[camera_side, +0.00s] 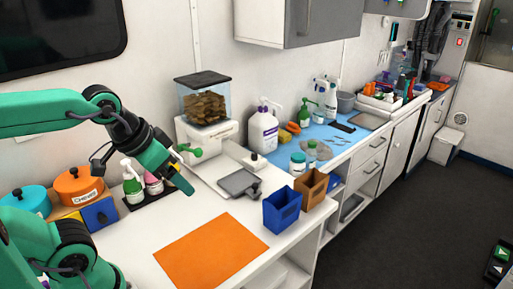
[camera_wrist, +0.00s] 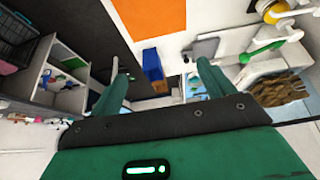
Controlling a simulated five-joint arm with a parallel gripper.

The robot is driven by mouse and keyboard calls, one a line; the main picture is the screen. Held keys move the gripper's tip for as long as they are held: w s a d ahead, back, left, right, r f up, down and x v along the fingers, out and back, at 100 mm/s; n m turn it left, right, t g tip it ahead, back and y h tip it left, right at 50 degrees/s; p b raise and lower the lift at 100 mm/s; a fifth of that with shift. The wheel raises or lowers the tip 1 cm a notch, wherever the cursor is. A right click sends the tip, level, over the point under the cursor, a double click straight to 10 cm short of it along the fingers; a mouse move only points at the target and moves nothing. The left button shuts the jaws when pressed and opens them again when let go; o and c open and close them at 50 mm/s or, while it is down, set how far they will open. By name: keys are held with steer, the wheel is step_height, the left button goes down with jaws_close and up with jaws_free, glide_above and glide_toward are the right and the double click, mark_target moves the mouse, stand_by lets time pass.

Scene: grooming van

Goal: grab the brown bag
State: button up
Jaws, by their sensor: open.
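The brown bag (camera_side: 311,188) looks like a small open-topped box with a front cutout. It stands at the front edge of the white counter, right behind a similar blue one (camera_side: 282,210). In the wrist view the brown bag (camera_wrist: 160,87) shows as a small patch beyond the blue one (camera_wrist: 152,64). My gripper (camera_side: 181,178) is raised over the counter, left of the brown bag and well apart from it. In the wrist view my gripper (camera_wrist: 159,62) has its green fingers spread wide with nothing between them.
An orange mat (camera_side: 210,250) lies flat on the near counter. A dispenser with a green lever (camera_side: 190,151) stands close to my gripper. A grey tray (camera_side: 239,183) lies left of the bags. Pots (camera_side: 79,186) and bottles stand at left. Open floor lies right of the counter.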

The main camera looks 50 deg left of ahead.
steer(key=shift+w+r, duration=0.1)
steer(key=w+r+g, duration=0.1)
steer(key=w+r, duration=0.4)
steer(key=w, duration=0.6)
steer(key=g, duration=0.5)
glide_above(313, 174)
steer(key=s+d, duration=0.3)
steer(key=s, duration=0.1)
step_height(313, 174, down, 19)
steer(key=shift+s, duration=0.2)
steer(key=shift+d+f, duration=0.1)
steer(key=shift+f, duration=0.05)
steer(key=shift+f, duration=1.25)
